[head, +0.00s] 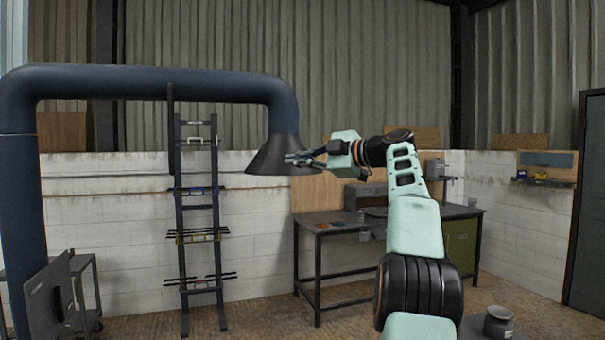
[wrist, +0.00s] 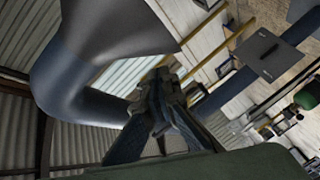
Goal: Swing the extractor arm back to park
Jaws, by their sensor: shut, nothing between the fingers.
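The extractor arm (head: 150,82) is a dark blue duct that rises from a column at the left, runs right across the view and bends down into a flared hood (head: 283,155). In the head view my gripper (head: 293,160) is shut, with its fingertips at the right side of the hood. I cannot tell whether they touch it. In the wrist view my gripper (wrist: 165,90) points toward the duct (wrist: 75,70) and the grey hood (wrist: 125,30), which fill the upper left. No object shows between the fingers.
A dark rack (head: 182,235) with several rungs stands against the wall below the duct. A workbench (head: 335,228) with a grey machine stands behind my arm. A cart (head: 85,290) is at the lower left. A small pot (head: 498,322) is at the lower right.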

